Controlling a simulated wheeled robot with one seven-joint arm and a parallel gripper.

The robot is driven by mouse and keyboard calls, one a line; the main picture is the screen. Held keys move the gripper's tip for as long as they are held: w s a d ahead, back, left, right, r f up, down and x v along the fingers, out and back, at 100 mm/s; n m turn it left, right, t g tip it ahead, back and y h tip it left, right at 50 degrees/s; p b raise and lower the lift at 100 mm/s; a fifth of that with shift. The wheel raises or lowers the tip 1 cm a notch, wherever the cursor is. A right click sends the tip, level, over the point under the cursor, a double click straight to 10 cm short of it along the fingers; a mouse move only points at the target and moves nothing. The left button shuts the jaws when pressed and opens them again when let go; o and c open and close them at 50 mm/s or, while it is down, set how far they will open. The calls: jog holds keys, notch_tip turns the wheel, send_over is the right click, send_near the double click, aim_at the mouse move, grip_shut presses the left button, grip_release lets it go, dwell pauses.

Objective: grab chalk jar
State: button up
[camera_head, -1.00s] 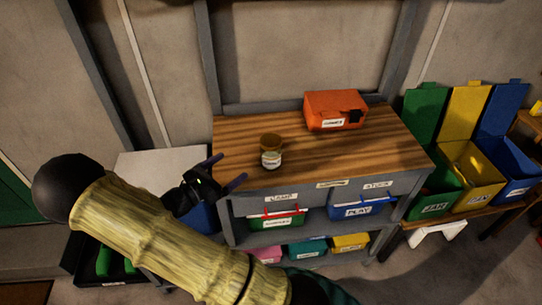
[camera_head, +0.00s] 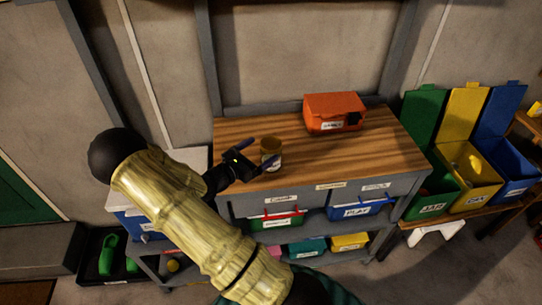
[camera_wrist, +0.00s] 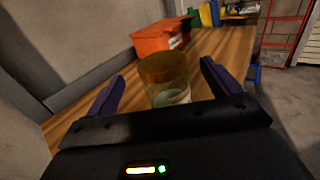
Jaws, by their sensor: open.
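The chalk jar (camera_head: 271,151) stands upright on the wooden bench top, near its front left part. It has a brown upper part and a white label low on its side. My gripper (camera_head: 264,156) is open at the jar, reaching in from the left. In the wrist view the jar (camera_wrist: 165,80) stands between the two purple fingers of my gripper (camera_wrist: 160,88), with space seen on both sides. I cannot tell how deep between the fingertips it is. Part of the jar's lower body is hidden behind my gripper.
An orange box (camera_head: 335,111) sits at the back of the wooden bench (camera_head: 370,150), behind the jar. Labelled bins (camera_head: 277,219) fill the shelves below. Green, yellow and blue open bins (camera_head: 470,165) stand at the right. The bench top right of the jar is clear.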

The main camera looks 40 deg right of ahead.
aim_at(278, 140)
jog(key=shift+d, duration=0.1)
jog(key=d+p, duration=0.1)
jog(key=d, duration=0.4)
jog(key=shift+w+d+p, duration=0.1)
jog(key=shift+p, duration=0.25)
jog(key=shift+c, duration=0.2)
jog(key=c, duration=1.5)
